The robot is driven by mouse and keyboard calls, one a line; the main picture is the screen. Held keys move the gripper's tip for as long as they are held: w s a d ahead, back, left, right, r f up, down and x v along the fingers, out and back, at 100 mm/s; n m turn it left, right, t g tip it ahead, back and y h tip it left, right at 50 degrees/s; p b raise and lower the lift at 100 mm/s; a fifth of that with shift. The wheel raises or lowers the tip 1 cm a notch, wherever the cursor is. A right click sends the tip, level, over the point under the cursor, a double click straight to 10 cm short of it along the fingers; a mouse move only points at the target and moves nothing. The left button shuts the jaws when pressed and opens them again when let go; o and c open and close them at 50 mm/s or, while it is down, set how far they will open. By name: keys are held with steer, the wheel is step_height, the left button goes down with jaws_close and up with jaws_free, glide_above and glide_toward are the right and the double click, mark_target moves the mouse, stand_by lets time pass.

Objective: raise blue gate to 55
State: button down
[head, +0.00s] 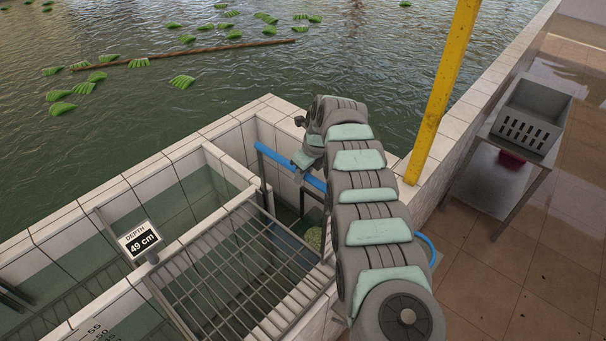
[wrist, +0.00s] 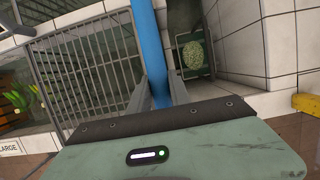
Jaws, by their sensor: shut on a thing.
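The blue gate's top bar (head: 272,155) spans a tiled channel beside the water, at the centre of the head view. My gripper (head: 302,164) is at this bar, partly hidden by my own arm. In the wrist view the blue bar (wrist: 146,45) runs down between the jaws of my gripper (wrist: 158,92), which are shut on it. A depth sign (head: 140,241) on a post at the left reads 49 cm. Most of the gate below the bar is hidden.
A metal grating (head: 235,270) covers part of the basin in front of the gate. A yellow post (head: 440,90) stands right of my arm. A grey crate (head: 532,115) sits on a metal table further right. Green leaves and a pole (head: 190,54) float on the water.

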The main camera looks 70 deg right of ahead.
steer(key=shift+r+p, duration=0.95)
steer(key=shift+r, duration=0.25)
steer(key=shift+r+p, duration=0.3)
steer(key=shift+r, duration=0.9)
stand_by(0.8)
jaws_free()
stand_by(0.7)
